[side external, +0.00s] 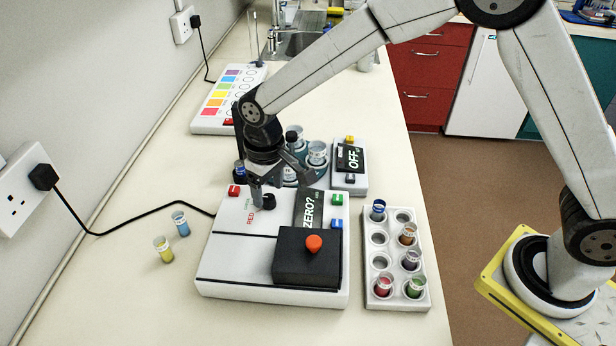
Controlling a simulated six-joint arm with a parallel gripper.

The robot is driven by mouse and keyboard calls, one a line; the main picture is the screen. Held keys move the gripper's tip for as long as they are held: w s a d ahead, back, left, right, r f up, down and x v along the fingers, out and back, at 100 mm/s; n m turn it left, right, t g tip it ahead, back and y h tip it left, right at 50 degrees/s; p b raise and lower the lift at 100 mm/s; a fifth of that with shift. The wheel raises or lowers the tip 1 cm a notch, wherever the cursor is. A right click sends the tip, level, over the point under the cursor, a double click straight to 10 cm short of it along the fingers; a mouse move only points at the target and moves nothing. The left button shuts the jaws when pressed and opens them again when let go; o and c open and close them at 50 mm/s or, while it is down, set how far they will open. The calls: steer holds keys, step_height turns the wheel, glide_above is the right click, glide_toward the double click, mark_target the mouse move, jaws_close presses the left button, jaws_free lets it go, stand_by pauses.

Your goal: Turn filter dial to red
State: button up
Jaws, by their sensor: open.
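The white colorimeter-like device (235,270) stands on the bench at the centre front. Its filter dial (268,202) is a small black knob on the top panel, next to the word RED (250,218) and a green label above it. The display reads "ZERO?" (309,208). My gripper (270,190) points down just above and around the dial, with its jaws open. One finger is to the dial's left. I cannot tell whether either finger touches the dial. The dial's pointer direction is too small to read.
A black lid with an orange knob (313,243) sits on the device. A rack (380,294) with several coloured vials stands right. Two loose vials (163,249) stand left, near a black cable (110,230). Behind are a unit reading "OFF" (351,158) and a colour chart board (210,127).

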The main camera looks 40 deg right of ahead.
steer(key=shift+f, duration=0.9)
jaws_close()
steer(key=shift+n, duration=0.4)
steer(key=n, duration=0.3)
steer(key=shift+n, duration=2.1)
